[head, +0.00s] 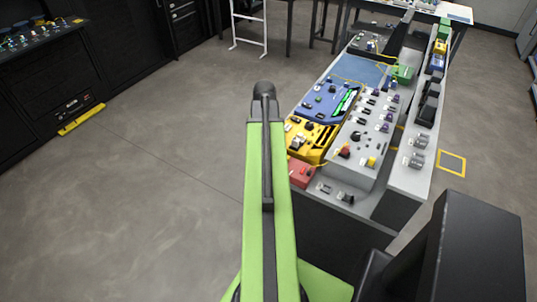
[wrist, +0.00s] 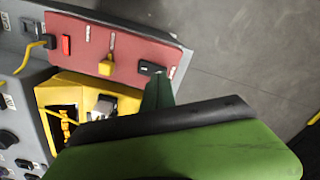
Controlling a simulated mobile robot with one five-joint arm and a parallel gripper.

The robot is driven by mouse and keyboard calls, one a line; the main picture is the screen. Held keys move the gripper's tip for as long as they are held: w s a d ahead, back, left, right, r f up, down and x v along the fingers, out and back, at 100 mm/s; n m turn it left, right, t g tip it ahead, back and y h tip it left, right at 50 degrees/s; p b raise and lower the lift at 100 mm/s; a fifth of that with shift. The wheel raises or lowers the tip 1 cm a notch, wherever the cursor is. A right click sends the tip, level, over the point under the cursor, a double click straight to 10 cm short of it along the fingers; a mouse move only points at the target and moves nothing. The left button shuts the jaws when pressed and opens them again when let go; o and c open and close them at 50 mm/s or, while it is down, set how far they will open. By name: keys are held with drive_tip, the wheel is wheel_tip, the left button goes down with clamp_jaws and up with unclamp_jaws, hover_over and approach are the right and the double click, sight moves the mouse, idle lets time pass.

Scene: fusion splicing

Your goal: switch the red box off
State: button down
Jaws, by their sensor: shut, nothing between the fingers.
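The red box (wrist: 128,50) fills the upper part of the wrist view. It carries a red rectangular piece (wrist: 66,45) at left, a yellow lever (wrist: 107,65) in the middle and a small black switch (wrist: 150,68) near its right end. My gripper (wrist: 158,90) is green and black and shut, with nothing held. Its dark green tip is just below the black switch; I cannot tell whether they touch. In the head view the red box (head: 301,173) is at the near left corner of the bench, right of my green arm.
A yellow unit (wrist: 68,92) adjoins the red box, with a yellow cable (wrist: 36,48) at left. The grey bench (head: 345,195) holds a blue unit (head: 325,100) and several knobs and switches farther back. The floor (head: 160,200) left of the bench is clear.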

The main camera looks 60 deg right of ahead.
drive_tip(key=shift+f+b, duration=0.95)
idle(0.8)
drive_tip(key=shift+r, duration=0.1)
wheel_tip(320, 180, up, 7)
drive_tip(key=p, duration=0.7)
drive_tip(key=w+a+n, duration=0.5)
drive_tip(key=w+a, duration=1.4)
drive_tip(key=a, duration=0.2)
drive_tip(key=w+a+n, duration=0.2)
drive_tip(key=a+n, duration=0.5)
drive_tip(key=a, duration=2.2)
drive_tip(key=shift+w+a, duration=0.15)
drive_tip(key=shift+w, duration=0.2)
